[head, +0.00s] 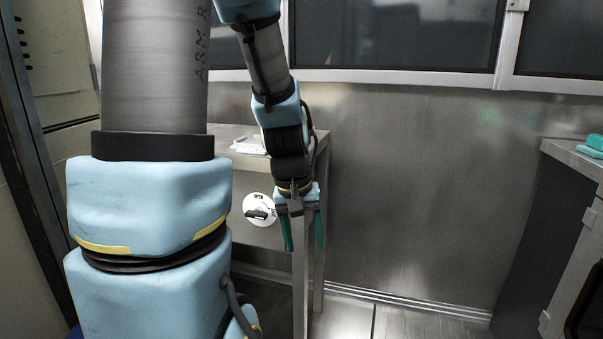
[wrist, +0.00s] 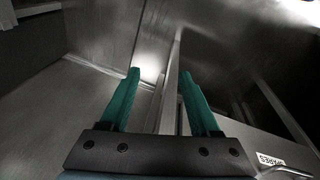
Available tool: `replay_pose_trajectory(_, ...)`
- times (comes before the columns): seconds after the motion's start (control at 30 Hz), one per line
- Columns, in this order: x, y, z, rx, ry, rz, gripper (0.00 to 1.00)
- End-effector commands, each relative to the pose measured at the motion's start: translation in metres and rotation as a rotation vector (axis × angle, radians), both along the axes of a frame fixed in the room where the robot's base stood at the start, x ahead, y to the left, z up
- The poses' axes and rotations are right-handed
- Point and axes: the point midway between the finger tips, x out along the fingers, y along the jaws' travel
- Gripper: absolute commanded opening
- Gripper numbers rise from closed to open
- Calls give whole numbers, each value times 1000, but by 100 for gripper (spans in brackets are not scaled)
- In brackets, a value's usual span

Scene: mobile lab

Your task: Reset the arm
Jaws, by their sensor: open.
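My arm reaches down in the middle of the head view, bent with its end hanging low. My gripper (head: 304,248) has two teal fingers that point down and stand apart, with nothing between them. It hangs in front of the right leg of a metal table. In the wrist view my gripper (wrist: 160,80) is also open and empty, with bare floor and a table leg beyond the fingers.
The metal table (head: 262,147) stands behind my arm, with white items (head: 248,148) on top and a round white thing with dark parts (head: 259,209) lower down. A counter (head: 572,158) with a teal object (head: 595,142) stands at right. The floor between is clear.

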Motion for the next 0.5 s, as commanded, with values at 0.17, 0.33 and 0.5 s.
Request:
replay_pose_trajectory(0.17, -20, 55, -12, 93, -17, -28, 63)
replay_pose_trajectory(0.33, -30, 75, 6, 132, -19, -47, 63)
replay_pose_trajectory(0.5, -30, 74, 31, 131, -19, -47, 63)
